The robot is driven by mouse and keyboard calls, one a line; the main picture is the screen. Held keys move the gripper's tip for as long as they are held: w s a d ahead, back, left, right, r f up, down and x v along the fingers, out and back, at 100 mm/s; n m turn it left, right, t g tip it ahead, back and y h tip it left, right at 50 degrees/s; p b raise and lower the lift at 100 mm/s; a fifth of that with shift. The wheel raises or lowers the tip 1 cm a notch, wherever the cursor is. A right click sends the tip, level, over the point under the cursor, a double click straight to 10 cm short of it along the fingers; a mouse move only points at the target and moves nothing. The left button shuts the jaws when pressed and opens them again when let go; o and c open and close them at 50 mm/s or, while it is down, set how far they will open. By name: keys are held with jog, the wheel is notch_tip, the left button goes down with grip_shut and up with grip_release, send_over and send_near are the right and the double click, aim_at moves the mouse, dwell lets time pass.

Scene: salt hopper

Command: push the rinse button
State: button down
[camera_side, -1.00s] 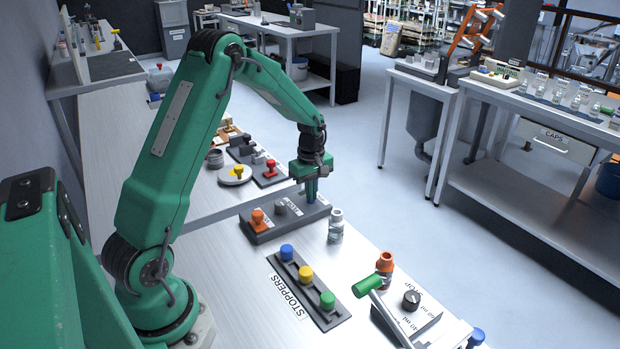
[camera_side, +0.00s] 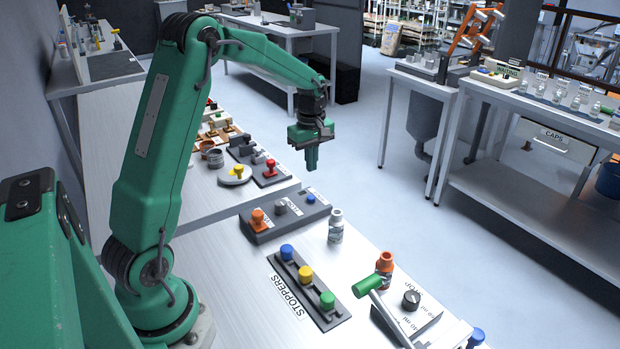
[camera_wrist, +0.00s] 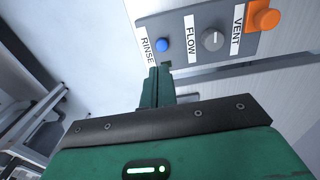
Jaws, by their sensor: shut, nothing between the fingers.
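The rinse button is a small blue knob (camera_side: 311,199) at the right end of a dark grey control box (camera_side: 262,236). In the wrist view the blue rinse button (camera_wrist: 162,45) sits beside a label reading RINSE. In the wrist view my gripper's fingertips (camera_wrist: 160,70) are together, just below the button in the picture.
The same box carries a grey FLOW knob (camera_side: 280,207) and an orange VENT knob (camera_side: 257,220). A clear vial (camera_side: 336,226) stands close to the box's right. A rack of blue, yellow and green stoppers (camera_side: 322,318) lies in front. The air around my gripper is free.

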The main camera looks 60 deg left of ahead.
jog(key=shift+r, duration=2.15)
